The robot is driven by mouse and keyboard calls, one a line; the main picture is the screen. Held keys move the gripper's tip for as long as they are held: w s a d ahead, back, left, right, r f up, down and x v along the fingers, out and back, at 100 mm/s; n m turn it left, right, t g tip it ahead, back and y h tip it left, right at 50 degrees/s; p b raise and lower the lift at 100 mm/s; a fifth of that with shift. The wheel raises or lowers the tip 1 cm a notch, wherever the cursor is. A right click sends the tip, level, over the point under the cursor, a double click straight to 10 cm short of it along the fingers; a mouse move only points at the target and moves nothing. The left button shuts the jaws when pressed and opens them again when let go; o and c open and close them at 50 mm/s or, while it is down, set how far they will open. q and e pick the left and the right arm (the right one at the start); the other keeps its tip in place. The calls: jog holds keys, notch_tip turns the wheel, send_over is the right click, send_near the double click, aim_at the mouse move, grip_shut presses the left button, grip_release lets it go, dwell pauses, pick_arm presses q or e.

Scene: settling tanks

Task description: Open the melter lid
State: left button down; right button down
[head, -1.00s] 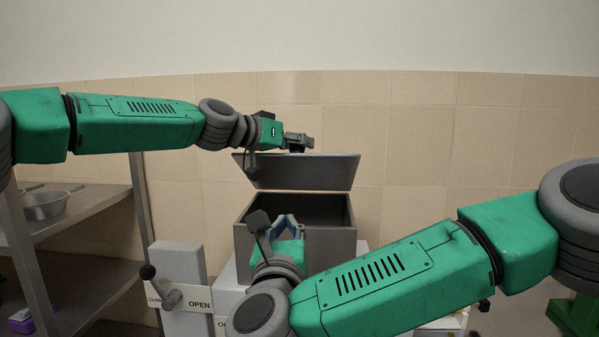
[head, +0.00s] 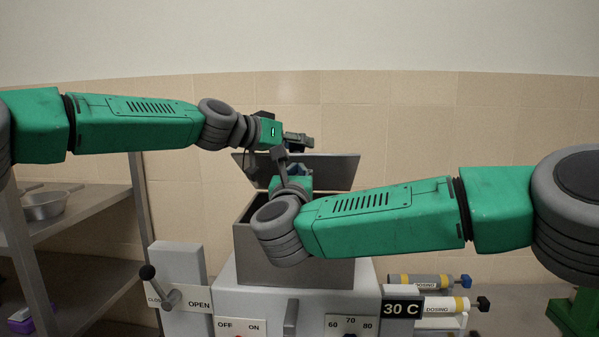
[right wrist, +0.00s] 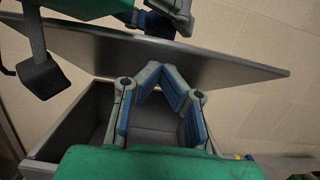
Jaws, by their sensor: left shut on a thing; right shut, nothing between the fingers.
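The melter (head: 325,274) is a grey open box on a light machine body. Its flat grey lid (head: 338,168) stands raised and tilted above the opening, and it crosses the upper right wrist view (right wrist: 235,70). My left gripper (head: 307,142) is at the lid's upper edge, shut on the lid; the exact grip is hard to see. My right gripper (right wrist: 160,72) is shut and empty, its fingertips meeting in front of the lid's face, above the box opening. In the head view my right wrist hides part of the lid and box.
A lever (head: 165,290) stands between CLOSED and OPEN labels at lower left. The machine front carries an OFF/ON switch, a dial and a 30 C display (head: 402,309). Two dosing cylinders (head: 425,282) lie to the right. A metal shelf (head: 85,215) with a pan stands at left.

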pick_arm(q)
jog(key=shift+w+a+r, duration=0.15)
jog(key=shift+a+r, duration=0.15)
jog(key=shift+a, duration=0.05)
pick_arm(e)
jog(key=shift+r, duration=0.1)
jog(key=shift+w+d+r, duration=0.1)
jog(key=shift+w+r, duration=0.25)
jog(key=shift+r, duration=0.15)
pick_arm(q)
jog(key=shift+d+f, duration=0.15)
pick_arm(e)
jog(key=shift+w+d+r, duration=0.1)
jog(key=shift+w+r, duration=0.05)
jog(key=shift+r, duration=0.1)
pick_arm(q)
jog(key=c, duration=1.2)
grip_release()
jog(key=shift+o, duration=0.7)
jog(key=shift+s+a, duration=0.3)
jog(key=shift+a, duration=0.05)
pick_arm(e)
jog(key=shift+s+a+r, duration=0.2)
jog(key=shift+s+a, duration=0.1)
jog(key=shift+a, duration=0.2)
pick_arm(q)
jog(key=shift+s+f, duration=0.1)
jog(key=shift+f, duration=0.05)
